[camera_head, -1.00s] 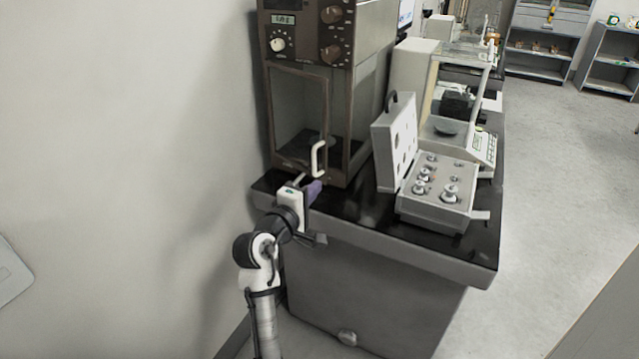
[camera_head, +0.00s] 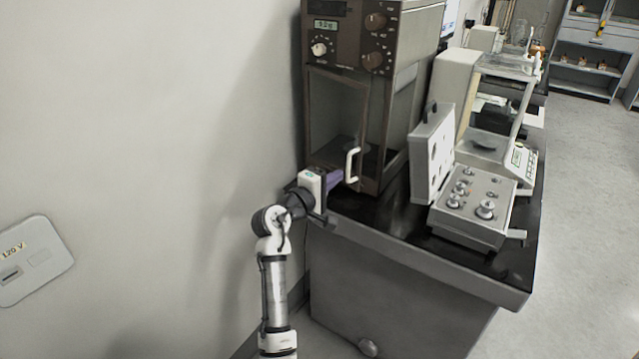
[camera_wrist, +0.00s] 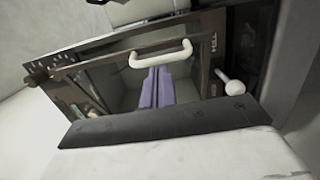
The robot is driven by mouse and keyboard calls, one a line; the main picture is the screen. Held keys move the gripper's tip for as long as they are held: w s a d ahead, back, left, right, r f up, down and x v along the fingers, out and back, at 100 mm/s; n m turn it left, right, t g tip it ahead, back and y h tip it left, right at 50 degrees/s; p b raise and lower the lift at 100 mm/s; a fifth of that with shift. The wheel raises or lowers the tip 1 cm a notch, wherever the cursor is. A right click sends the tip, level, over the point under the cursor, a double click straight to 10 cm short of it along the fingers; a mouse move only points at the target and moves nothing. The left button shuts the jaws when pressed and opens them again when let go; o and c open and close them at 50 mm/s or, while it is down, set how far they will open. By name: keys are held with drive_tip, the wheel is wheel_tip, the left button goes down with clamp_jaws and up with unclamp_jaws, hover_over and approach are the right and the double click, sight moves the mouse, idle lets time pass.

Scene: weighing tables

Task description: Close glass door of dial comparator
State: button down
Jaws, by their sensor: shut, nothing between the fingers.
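The dial comparator (camera_head: 352,42) is a tall brown cabinet with knobs and a small display. Its framed glass door (camera_head: 337,110) is at the lower front and has a white handle (camera_head: 352,166). My gripper (camera_head: 340,177) has purple fingers, shut and empty, low in front of the door and just left of the handle in the head view. In the wrist view, the fingers (camera_wrist: 157,74) point at the glass just below the handle (camera_wrist: 160,54). Contact with the door cannot be made out.
A grey case (camera_head: 470,208) with metal weights and a raised lid (camera_head: 431,150) stands to the right on the black-topped table (camera_head: 395,222). A glass-sided balance (camera_head: 490,110) is behind it. A wall (camera_head: 180,120) is close on the left. The floor at right is clear.

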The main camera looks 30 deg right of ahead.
drive_tip(key=shift+x, duration=1.3)
drive_tip(key=d, duration=0.7)
drive_tip(key=shift+w+d+r, duration=0.2)
drive_tip(key=shift+w+d, duration=0.1)
drive_tip(key=shift+d, duration=0.1)
drive_tip(key=shift+r, duration=0.1)
drive_tip(key=shift+s, duration=0.15)
